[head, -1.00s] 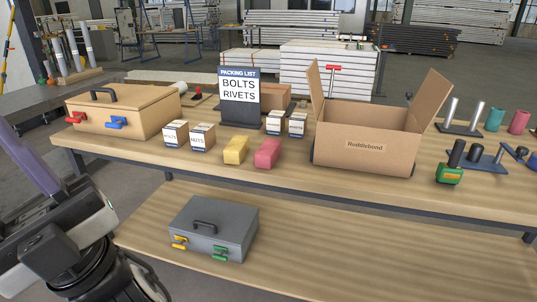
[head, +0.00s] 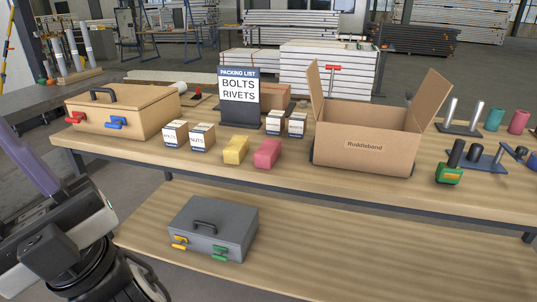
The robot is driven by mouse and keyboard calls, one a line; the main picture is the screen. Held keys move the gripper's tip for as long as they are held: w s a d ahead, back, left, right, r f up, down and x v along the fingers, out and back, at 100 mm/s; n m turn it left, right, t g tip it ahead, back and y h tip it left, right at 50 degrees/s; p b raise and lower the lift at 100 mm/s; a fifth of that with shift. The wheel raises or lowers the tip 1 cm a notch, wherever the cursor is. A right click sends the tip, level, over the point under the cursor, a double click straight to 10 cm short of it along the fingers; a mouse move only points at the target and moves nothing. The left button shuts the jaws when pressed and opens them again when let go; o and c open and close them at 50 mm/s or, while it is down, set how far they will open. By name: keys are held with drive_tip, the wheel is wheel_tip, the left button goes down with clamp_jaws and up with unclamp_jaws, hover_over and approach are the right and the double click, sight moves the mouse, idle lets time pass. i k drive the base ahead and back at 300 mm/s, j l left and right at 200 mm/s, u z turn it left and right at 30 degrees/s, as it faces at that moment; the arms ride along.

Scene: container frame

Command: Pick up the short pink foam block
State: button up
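The short pink foam block (head: 268,153) lies on the wooden workbench top (head: 290,182), near its front edge. A yellow foam block (head: 235,150) lies just to its left, with a small gap between them. The open cardboard box stands to its right. Parts of my own arm show at the lower left, well apart from the pink block. My gripper's fingers cannot be made out, and nothing is seen holding the pink block.
An open cardboard box (head: 365,150) has raised flaps. Small labelled boxes (head: 202,137) stand behind the blocks, near a packing list sign (head: 239,90). A tan case (head: 125,112) stands at left. A grey case (head: 213,228) sits on the lower shelf (head: 330,250).

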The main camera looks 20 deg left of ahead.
sight(266, 156)
drive_tip(key=i+l+u, duration=0.35)
drive_tip(key=i+l, duration=0.2)
drive_tip(key=i+l+u, duration=0.3)
drive_tip(key=i+l, duration=0.15)
drive_tip(key=l, duration=0.2)
drive_tip(key=i, duration=0.5)
